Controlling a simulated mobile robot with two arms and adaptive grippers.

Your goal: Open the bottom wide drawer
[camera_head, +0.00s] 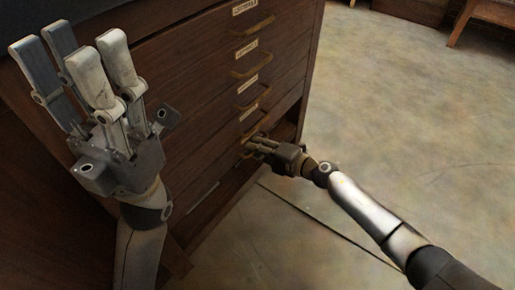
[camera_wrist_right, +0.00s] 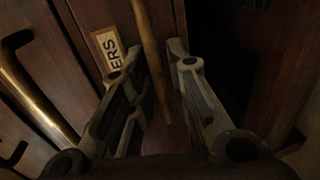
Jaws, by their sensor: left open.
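The dark wooden cabinet (camera_head: 205,75) has a stack of wide drawers with brass handles and paper labels. My right gripper (camera_head: 256,146) is low on its front, at the handle of a drawer near the bottom. In the right wrist view a brass handle (camera_wrist_right: 148,40) runs between the two fingers of my right gripper (camera_wrist_right: 160,90). Whether the fingers press on it cannot be told. The gripper hides part of the handle in the head view. My left gripper (camera_head: 85,65) is open and empty, raised in front of the cabinet at the left.
Other brass handles (camera_head: 252,28) sit higher on the cabinet. A dark gap (camera_head: 288,130) shows beside the lower drawers. The stone floor (camera_head: 410,100) to the right is clear. Wooden furniture (camera_head: 487,12) stands at the far top right.

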